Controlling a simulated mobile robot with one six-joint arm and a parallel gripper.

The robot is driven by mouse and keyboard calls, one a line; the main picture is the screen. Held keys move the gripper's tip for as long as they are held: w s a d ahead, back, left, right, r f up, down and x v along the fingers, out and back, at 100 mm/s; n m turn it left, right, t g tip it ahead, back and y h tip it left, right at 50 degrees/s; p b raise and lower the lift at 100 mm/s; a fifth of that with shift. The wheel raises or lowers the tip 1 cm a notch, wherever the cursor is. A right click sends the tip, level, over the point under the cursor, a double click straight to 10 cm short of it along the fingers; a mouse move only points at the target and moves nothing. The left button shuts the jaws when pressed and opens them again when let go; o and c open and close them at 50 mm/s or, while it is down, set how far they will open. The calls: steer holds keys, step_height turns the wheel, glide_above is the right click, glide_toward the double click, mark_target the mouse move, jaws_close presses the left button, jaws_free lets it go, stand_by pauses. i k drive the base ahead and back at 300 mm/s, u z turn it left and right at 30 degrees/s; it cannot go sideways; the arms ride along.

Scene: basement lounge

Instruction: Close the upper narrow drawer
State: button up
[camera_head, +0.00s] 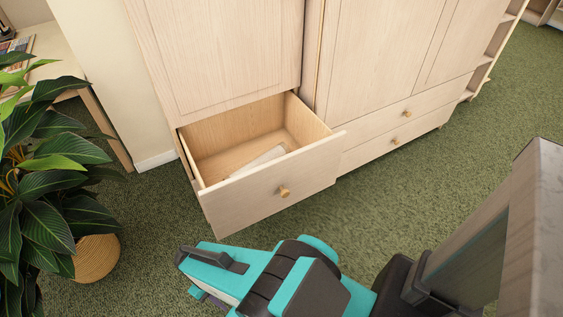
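A pale wooden drawer (262,190) with a round brass knob (283,191) stands pulled out from the bottom of the left part of the wardrobe. A white flat item (259,160) lies inside it. Whether another drawer sits below it is hidden by its front. To its right, two stacked drawers, the upper (415,111) and the lower (388,144), look shut, each with a brass knob. My gripper (196,272), teal and dark grey, is low in front of the open drawer, apart from its front. Its fingers are not clear enough to show whether it is open.
A leafy plant (45,185) in a woven pot (95,258) stands at the left, near a wooden table (62,67). Green carpet (370,215) is clear in front of the right drawers. Open shelves (489,50) end the wardrobe at the right.

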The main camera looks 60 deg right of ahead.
mark_target(216, 147)
steer(key=u, duration=1.25)
steer(key=k, duration=0.1)
steer(key=z, duration=2.4)
steer(key=k, duration=0.9)
steer(key=u, duration=0.15)
steer(key=i, duration=0.7)
